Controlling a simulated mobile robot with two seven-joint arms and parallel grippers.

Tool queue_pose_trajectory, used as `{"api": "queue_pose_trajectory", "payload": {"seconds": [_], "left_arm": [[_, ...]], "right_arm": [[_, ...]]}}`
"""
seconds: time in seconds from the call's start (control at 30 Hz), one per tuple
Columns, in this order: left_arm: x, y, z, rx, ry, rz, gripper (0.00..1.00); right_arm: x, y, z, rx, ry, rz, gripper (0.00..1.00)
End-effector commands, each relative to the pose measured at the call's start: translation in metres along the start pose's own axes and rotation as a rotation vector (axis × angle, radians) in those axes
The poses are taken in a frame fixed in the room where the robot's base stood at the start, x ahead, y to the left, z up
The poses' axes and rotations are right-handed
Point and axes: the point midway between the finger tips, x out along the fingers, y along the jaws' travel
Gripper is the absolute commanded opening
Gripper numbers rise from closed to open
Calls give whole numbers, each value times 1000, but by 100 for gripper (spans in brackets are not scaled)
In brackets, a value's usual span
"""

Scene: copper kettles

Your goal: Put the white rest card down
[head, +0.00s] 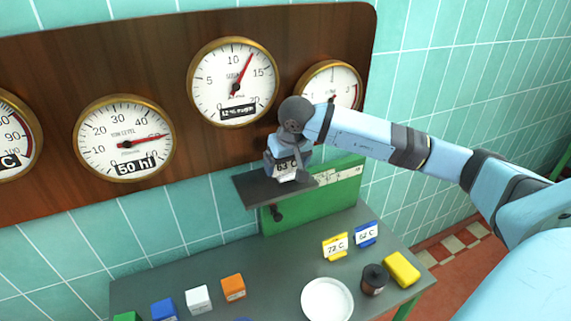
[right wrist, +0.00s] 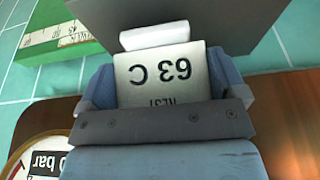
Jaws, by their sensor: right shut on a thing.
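The white rest card (head: 286,174) is marked "63 C" and sits between the fingers of my right gripper (head: 287,160), which is shut on it. In the right wrist view the card (right wrist: 160,75) shows upside down, with "REST" partly covered and a white foot along its far edge. The card is over the dark grey shelf (head: 252,191) on the green box (head: 335,198). I cannot tell whether it touches the shelf. My left gripper is not in view.
Round gauges on a wooden board (head: 60,75) are close behind my right gripper. On the grey table (head: 250,265) below stand a yellow card (head: 335,246), a blue card (head: 367,234), a white dish (head: 327,299), a dark jar (head: 374,280), a yellow block (head: 402,268) and several coloured cubes.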

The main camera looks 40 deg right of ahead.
Motion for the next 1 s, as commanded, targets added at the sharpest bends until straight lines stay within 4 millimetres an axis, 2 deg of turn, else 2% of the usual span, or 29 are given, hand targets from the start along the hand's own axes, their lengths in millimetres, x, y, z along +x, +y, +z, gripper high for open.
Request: {"api": "queue_pose_trajectory", "payload": {"seconds": [0.03,0.13,0.47,0.5,0.53,0.83,1.0], "left_arm": [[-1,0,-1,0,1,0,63],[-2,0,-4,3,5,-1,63],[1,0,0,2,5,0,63],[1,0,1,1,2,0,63],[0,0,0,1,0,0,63],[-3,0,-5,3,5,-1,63],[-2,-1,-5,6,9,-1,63]], "right_arm": [[8,0,4,0,-4,1,67],[15,0,-3,1,-1,0,67],[20,0,-2,0,0,1,67],[20,0,-2,0,1,1,92],[19,0,-2,0,0,1,99],[16,0,-3,0,0,1,100],[-5,1,-4,0,4,1,100]]}}
